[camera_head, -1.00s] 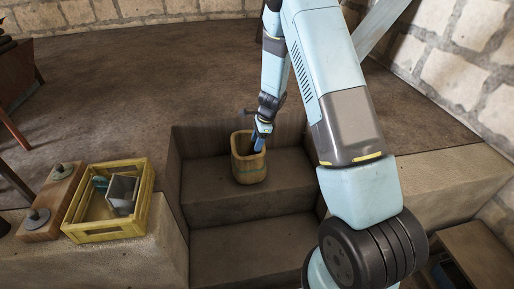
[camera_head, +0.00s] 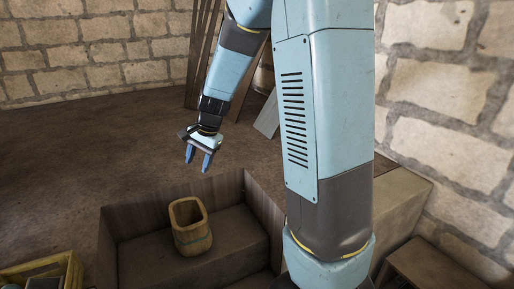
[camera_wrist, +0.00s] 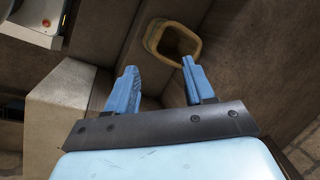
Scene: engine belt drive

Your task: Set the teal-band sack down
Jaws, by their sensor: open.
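The recess has wooden walls (camera_head: 150,217) at its back and sides. A yellow crate (camera_head: 72,272) is cut off at the lower left. A stone wall (camera_head: 455,110) and a low wooden box (camera_head: 432,268) lie to the right.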

